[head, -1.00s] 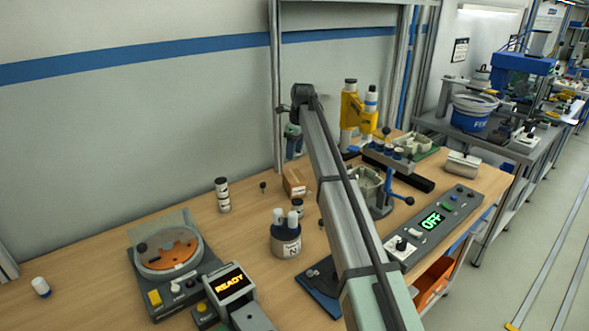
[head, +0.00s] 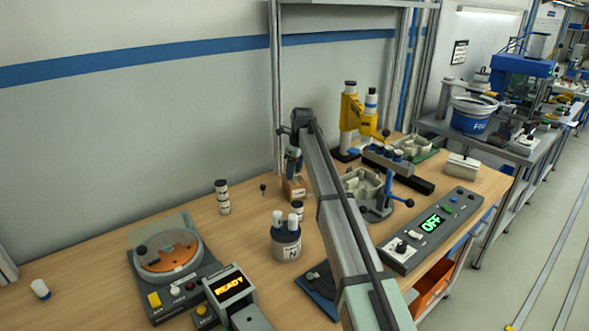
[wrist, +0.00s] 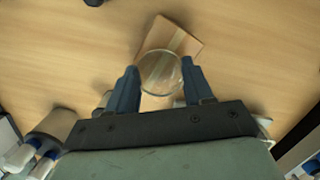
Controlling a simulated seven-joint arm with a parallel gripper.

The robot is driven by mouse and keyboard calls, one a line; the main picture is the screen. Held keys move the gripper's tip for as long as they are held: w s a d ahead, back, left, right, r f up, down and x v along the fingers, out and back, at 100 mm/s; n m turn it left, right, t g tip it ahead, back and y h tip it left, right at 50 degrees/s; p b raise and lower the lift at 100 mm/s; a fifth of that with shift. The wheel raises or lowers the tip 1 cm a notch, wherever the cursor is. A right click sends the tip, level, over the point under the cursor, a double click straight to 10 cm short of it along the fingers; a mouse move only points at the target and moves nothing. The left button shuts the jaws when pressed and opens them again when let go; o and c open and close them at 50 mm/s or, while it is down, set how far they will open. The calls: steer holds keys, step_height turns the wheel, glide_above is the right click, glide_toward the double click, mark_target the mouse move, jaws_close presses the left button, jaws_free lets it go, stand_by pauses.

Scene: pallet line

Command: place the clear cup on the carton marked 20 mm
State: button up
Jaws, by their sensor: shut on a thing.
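My gripper (wrist: 160,88) is shut on the clear cup (wrist: 160,72), which shows as a round transparent rim between the two blue fingers in the wrist view. The brown carton (wrist: 178,38) lies on the table just beyond and partly under the cup in that view. In the head view the carton (head: 294,189) stands near the back of the bench, partly hidden by my gripper (head: 293,172) just above it. The cup cannot be made out there. I cannot read a mark on the carton, nor tell whether the cup touches it.
A grey pot (head: 286,246) with white-capped bottles stands in front of the carton. A stack of small jars (head: 222,197) is to the left. A green-grey fixture (head: 366,186) with a blue handle stands to the right.

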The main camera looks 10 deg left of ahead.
mark_target(299, 175)
steer(key=o, duration=1)
steer(key=shift+r, duration=0.1)
step_height(299, 175, up, 12)
steer(key=d, duration=0.1)
steer(key=shift+s+d, duration=0.35)
steer(key=shift+s, duration=0.05)
